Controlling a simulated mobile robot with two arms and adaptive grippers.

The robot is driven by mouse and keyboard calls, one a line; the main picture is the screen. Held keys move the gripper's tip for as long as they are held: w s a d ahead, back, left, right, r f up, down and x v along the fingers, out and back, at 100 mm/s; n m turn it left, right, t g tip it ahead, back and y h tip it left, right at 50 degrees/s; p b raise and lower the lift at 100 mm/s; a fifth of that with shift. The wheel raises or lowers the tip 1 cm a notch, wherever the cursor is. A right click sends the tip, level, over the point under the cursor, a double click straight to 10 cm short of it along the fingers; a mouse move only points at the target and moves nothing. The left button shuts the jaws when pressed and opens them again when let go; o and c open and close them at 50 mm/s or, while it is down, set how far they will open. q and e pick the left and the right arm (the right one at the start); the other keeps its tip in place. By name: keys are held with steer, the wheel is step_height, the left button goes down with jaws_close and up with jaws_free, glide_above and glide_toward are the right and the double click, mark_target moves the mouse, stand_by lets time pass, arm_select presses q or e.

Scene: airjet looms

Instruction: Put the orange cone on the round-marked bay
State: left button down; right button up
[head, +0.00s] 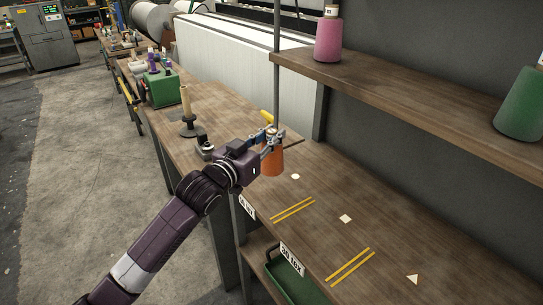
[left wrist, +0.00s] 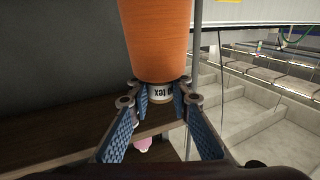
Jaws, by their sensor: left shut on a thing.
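The orange cone (head: 272,162) is upright at the far end of the near bench, beside the white round mark (head: 295,176). I cannot tell whether its base touches the wood. My left gripper (head: 268,137) is shut on its narrow top. In the left wrist view the orange cone (left wrist: 157,40) fills the upper middle, and the fingers (left wrist: 158,98) close around its pale labelled tip. The round-marked bay lies before the first pair of yellow lines (head: 293,209). My right gripper is not in view.
A square mark (head: 345,218) and a triangle mark (head: 413,279) lie further along the bench. A shelf (head: 420,92) above carries a pink cone (head: 328,38) and a green cone (head: 522,105). A thin post (head: 277,70) rises behind the cone. A green tray (head: 290,280) sits below.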

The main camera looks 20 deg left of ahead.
mark_target(272, 156)
arm_select(q)
steer(key=shift+f, duration=0.85)
step_height(272, 156, down, 4)
steer(key=shift+f, duration=0.25)
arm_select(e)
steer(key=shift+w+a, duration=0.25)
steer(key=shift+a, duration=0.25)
arm_select(q)
steer(key=shift+f, duration=0.15)
steer(key=c, duration=1.8)
jaws_free()
steer(key=shift+o, duration=0.2)
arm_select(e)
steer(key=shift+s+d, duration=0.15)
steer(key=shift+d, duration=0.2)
